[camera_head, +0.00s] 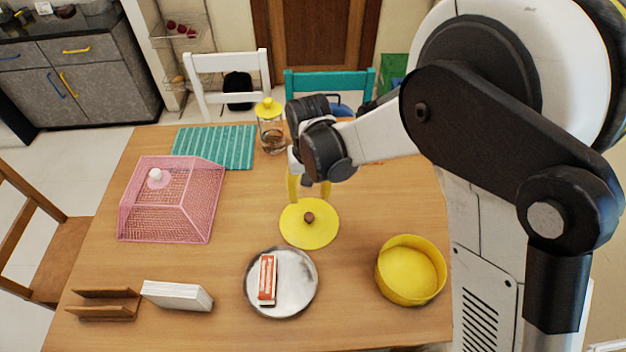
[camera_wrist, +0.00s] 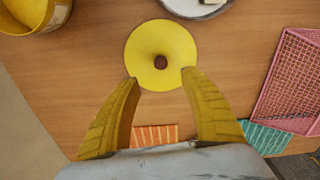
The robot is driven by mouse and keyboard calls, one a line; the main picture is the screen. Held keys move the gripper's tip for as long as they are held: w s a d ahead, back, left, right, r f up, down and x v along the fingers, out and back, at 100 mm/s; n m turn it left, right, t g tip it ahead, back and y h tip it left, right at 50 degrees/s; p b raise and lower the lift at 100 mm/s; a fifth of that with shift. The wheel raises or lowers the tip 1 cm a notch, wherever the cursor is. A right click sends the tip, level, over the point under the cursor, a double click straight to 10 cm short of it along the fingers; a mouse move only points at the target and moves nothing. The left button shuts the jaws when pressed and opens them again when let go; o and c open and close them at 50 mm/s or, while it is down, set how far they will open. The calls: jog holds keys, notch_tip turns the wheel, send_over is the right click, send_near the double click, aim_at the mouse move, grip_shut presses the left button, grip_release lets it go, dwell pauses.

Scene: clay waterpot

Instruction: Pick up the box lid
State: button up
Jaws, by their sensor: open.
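The box lid (camera_head: 309,229) is a round yellow disc with a small brown knob (camera_head: 309,217) at its centre. It lies flat on the wooden table, knob up. It also shows whole in the wrist view (camera_wrist: 172,38), with the knob (camera_wrist: 160,62) just beyond my fingertips. My gripper (camera_head: 309,196) has yellow fingers pointing down over the lid's far side. In the wrist view my gripper (camera_wrist: 160,78) is open and empty, its fingertips spread apart near the lid's edge. I cannot tell its exact height above the lid.
A round yellow open box (camera_head: 383,284) stands at the right. A metal plate (camera_head: 300,302) holding a red-and-white packet (camera_head: 267,280) is in front of the lid. A pink mesh cover (camera_head: 150,220), a teal striped mat (camera_head: 235,147) and a glass jar (camera_head: 272,138) are left and behind.

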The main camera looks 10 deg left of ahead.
jog(key=b, duration=0.2)
send_over(309, 216)
jog(key=f, duration=0.5)
jog(key=shift+s+f, duration=0.2)
jog(key=shift+f, duration=0.15)
notch_tip(309, 216, down, 6)
jog(key=b, duration=0.2)
jog(key=shift+w+r+b, duration=0.15)
jog(key=shift+r+b, duration=0.05)
jog(key=shift+b, duration=0.2)
jog(key=shift+r, duration=0.1)
grip_shut()
